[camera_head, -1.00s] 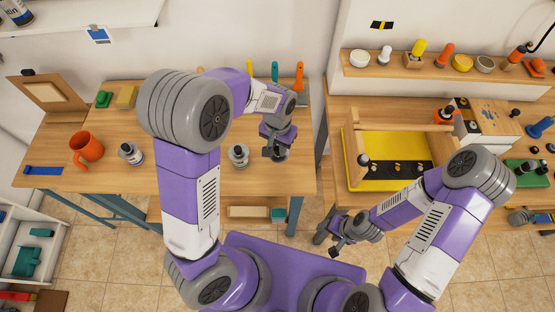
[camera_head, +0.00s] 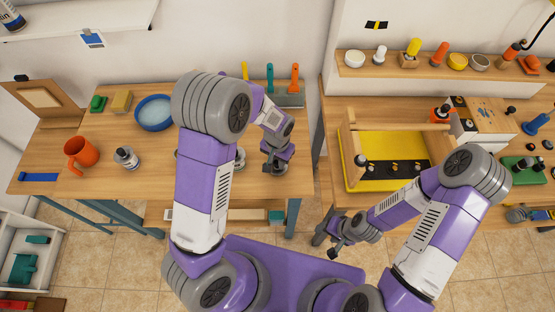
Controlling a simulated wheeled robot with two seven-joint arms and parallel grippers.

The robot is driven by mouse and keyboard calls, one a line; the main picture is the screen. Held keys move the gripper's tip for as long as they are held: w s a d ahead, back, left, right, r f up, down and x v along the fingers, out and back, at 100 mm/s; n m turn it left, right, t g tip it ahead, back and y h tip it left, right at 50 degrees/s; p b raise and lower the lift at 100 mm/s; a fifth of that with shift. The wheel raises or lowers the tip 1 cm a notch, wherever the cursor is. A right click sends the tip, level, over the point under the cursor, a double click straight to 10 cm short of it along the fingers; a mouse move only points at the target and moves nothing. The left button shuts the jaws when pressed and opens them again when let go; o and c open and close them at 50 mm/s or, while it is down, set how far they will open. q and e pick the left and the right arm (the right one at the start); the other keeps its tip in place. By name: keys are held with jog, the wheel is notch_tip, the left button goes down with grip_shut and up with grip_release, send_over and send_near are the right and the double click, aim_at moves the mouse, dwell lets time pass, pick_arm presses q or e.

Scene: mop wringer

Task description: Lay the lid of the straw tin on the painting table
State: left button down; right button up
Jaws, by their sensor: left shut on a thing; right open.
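The painting table (camera_head: 62,160) is the wooden table on the left. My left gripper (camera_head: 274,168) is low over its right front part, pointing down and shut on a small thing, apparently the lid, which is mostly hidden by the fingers. I cannot tell whether the lid touches the table. A grey-topped tin (camera_head: 240,158), probably the straw tin, stands just left of the gripper, partly hidden behind my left arm. A similar small tin (camera_head: 127,158) stands further left. My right gripper (camera_head: 336,248) is open and empty, in front of the right-hand table.
A yellow tray (camera_head: 352,172) is on the right table.

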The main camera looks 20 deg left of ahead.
aim_at(277, 163)
pick_arm(q)
jog(key=c, duration=0.9)
grip_release()
jog(key=shift+f, duration=0.1)
jog(key=shift+c, duration=0.2)
jog(key=shift+r, duration=0.2)
notch_tip(277, 163, up, 12)
jog(key=p, duration=0.1)
jog(key=shift+p, duration=0.3)
jog(key=shift+s+f, duration=0.1)
jog(key=shift+s, duration=0.05)
